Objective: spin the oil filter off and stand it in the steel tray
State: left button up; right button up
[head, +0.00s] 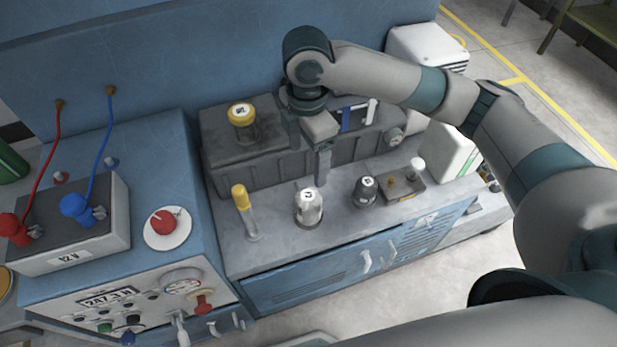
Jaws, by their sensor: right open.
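A short round canister with a yellow top (242,116) stands upright on the dark grey block (233,155) at the back of the bench; it could be the oil filter, but I cannot tell for sure. A small dark capped cylinder (366,190) stands on the bench in front of the block. My right gripper (309,163) is open, with its fingers pointing down by the block's front, right of the yellow-topped canister and apart from it. I see nothing between its fingers. A small shallow tray-like piece (403,186) holds small brass parts; whether it is the steel tray is unclear. My left gripper is out of view.
A battery box (70,235) with red and blue clamps sits left, above a control panel (140,305).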

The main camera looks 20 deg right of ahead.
aim_at(309, 195)
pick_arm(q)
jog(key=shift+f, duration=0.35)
pick_arm(e)
jog(key=shift+m, duration=0.3)
jog(key=shift+f, duration=0.15)
notch_tip(309, 195, down, 16)
jog(key=shift+d+r+p, duration=0.1)
jog(key=shift+r+p, duration=0.05)
jog(key=shift+p, duration=0.75)
jog(key=shift+f, duration=0.75)
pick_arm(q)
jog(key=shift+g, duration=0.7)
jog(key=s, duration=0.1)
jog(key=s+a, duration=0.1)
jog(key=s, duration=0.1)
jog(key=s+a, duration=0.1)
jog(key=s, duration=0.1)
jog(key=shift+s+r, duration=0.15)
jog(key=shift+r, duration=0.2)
pick_arm(e)
jog(key=c, duration=1.4)
jog(key=shift+o, duration=0.2)
jog(key=shift+n, duration=0.6)
pick_arm(q)
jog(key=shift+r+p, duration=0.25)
jog(key=shift+p, duration=0.1)
pick_arm(e)
jog(key=shift+r, duration=0.1)
